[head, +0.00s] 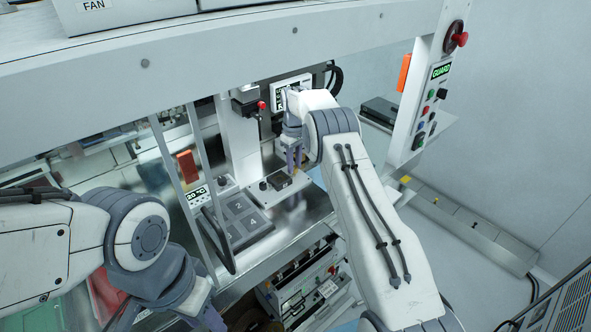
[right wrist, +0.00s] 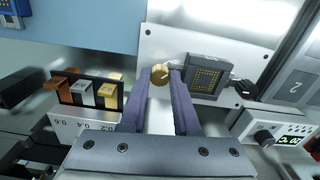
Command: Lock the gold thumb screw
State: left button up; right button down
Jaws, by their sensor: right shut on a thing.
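The gold thumb screw (right wrist: 160,76) sits on a white plate (right wrist: 185,40) in the right wrist view, beside a dark square socket with a grid of gold contacts (right wrist: 208,77). My right gripper (right wrist: 162,84) is shut on the screw, with one purple-grey finger on each side of its head. In the head view my right gripper (head: 293,160) points down at the small plate on the machine, and the screw is too small or hidden to make out. My left gripper (head: 208,318) is at the bottom left, partly cut off by the frame edge, away from the plate.
A numbered dark tray (head: 243,222) lies left of the plate. A clear guard with a black handle (head: 218,243) stands nearer the left arm. A rack of gauge blocks (right wrist: 88,92) is left of my fingers. A control panel (head: 431,97) hangs at right.

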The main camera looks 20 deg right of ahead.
jog(key=m, duration=0.3)
dwell(0.4)
jog(key=shift+m, duration=1.7)
jog(key=shift+m, duration=0.8)
jog(key=c, duration=0.9)
grip_release()
